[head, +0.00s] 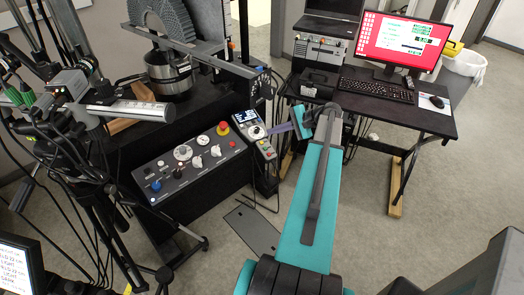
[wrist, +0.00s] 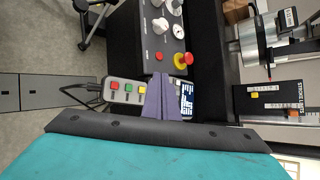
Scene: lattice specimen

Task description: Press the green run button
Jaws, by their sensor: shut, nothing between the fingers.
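The control pendant (wrist: 112,97) is a grey box with a small lit screen and a row of coloured buttons. In the wrist view its green button (wrist: 128,87) sits between a red and a yellow button. My gripper (wrist: 159,76) is shut and empty; its purple fingers cross in front of the pendant between the buttons and the screen, hiding its middle. In the head view the pendant (head: 247,117) stands at the right end of the console, and my gripper (head: 268,131) reaches it from the right. I cannot tell whether the fingertips touch it.
The grey console (head: 190,160) with knobs and a red stop button (head: 223,128) lies left of the pendant. A testing machine stands behind it. A desk (head: 390,112) with a red-screened monitor (head: 403,42) is at right. Cables and a camera stand crowd the left.

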